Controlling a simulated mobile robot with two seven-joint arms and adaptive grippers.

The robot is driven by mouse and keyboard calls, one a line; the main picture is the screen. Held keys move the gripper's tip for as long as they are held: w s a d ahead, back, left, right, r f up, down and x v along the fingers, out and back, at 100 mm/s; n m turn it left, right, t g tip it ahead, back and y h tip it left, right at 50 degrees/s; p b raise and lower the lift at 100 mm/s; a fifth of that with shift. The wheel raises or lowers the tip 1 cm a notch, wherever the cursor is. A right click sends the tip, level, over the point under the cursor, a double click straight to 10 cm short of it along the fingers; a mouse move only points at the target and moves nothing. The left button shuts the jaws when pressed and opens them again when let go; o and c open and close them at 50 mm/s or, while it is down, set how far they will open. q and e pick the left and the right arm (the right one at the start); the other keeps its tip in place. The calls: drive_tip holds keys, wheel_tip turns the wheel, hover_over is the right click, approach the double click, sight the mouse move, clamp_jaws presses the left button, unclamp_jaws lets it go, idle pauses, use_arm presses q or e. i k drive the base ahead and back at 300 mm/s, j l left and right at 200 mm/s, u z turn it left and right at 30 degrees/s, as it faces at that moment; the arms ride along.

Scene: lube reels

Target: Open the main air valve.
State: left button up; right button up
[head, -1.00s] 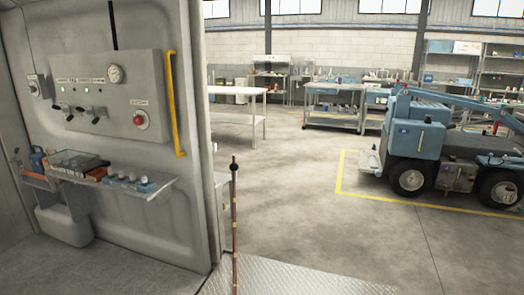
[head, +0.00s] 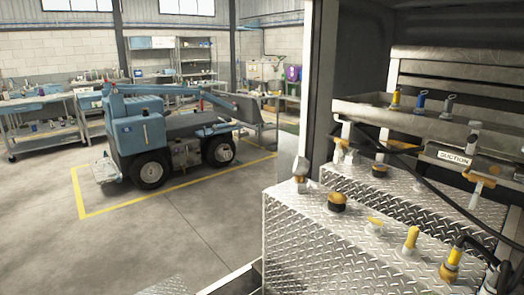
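Neither of my grippers is in view. No part in view is marked as the main air valve, and I cannot tell which one it is. On the right, several fittings with yellow or orange tops stand on a diamond-plate tank (head: 330,240). Among them are a black and orange cap (head: 337,202) and a yellow handle (head: 411,240). A T-shaped orange handle (head: 481,175) is near a label reading SUCTION (head: 454,158). Small yellow (head: 395,98) and blue (head: 420,103) fittings stand on the metal ledge behind.
A blue wheeled vehicle (head: 150,135) stands inside a yellow floor line at the left. Workbenches (head: 42,120) and shelves (head: 178,60) line the back wall. Black hoses (head: 425,180) cross the right side.

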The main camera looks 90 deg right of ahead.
sight(336, 153)
drive_tip(key=z, duration=2)
drive_tip(key=i+l+z, duration=0.1)
drive_tip(key=l+z, duration=0.25)
drive_tip(key=i+l+z, duration=0.2)
drive_tip(key=l+z, duration=0.15)
drive_tip(key=i+l+z, duration=0.15)
drive_tip(key=l+z, duration=0.2)
drive_tip(key=i+j+z, duration=0.1)
drive_tip(key=i, duration=0.1)
